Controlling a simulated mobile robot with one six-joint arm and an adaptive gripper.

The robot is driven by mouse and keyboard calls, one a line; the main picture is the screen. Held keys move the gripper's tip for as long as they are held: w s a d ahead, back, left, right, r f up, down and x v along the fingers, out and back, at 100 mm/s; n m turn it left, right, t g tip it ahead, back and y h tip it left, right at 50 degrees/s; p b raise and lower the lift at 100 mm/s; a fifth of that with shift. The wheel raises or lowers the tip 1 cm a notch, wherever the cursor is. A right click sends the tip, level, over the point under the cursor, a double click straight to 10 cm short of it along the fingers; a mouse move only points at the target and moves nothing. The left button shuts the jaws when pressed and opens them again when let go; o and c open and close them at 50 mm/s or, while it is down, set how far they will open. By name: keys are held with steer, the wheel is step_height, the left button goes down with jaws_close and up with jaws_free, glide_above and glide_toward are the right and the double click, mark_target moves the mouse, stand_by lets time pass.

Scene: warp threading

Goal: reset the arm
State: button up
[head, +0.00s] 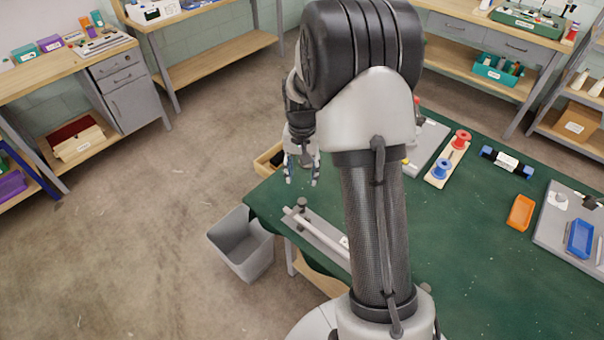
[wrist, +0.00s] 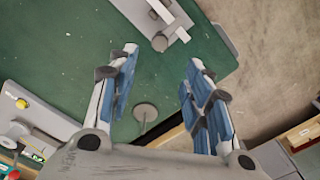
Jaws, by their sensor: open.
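My arm rises in front of the green-topped table (head: 460,270) in the head view and hides part of it. My gripper (head: 302,182) hangs pointing down near the table's far left corner. In the wrist view my gripper (wrist: 157,75) is open, with its two blue-padded fingers wide apart and nothing between them. The green tabletop (wrist: 60,50) also shows beyond the fingers there. A grey disc on a thin stem (wrist: 145,113) shows below the gap between the fingers; I cannot tell if it touches anything.
A grey fixture with a rod (head: 318,232) lies at the table's left edge, near a grey bin (head: 243,245) on the floor. A board with red and blue spools (head: 447,160), an orange tray (head: 521,212) and a blue tray (head: 580,239) stand to the right.

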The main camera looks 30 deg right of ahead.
stand_by(0.3)
steer(key=s+a+r+n+t, duration=0.15)
steer(key=s+a+r, duration=0.25)
steer(key=r, duration=0.4)
steer(key=s+a+r+n+t, duration=0.1)
steer(key=s+a+r+n, duration=0.1)
steer(key=s+a+r, duration=0.45)
steer(key=s+a+r+n+t, duration=0.1)
steer(key=s+a+r+n, duration=0.1)
steer(key=s, duration=0.5)
steer(key=s+a+r+n+t, duration=0.1)
steer(key=s+r, duration=0.3)
steer(key=s, duration=0.4)
steer(key=shift+a+n, duration=0.4)
steer(key=shift+n, duration=0.05)
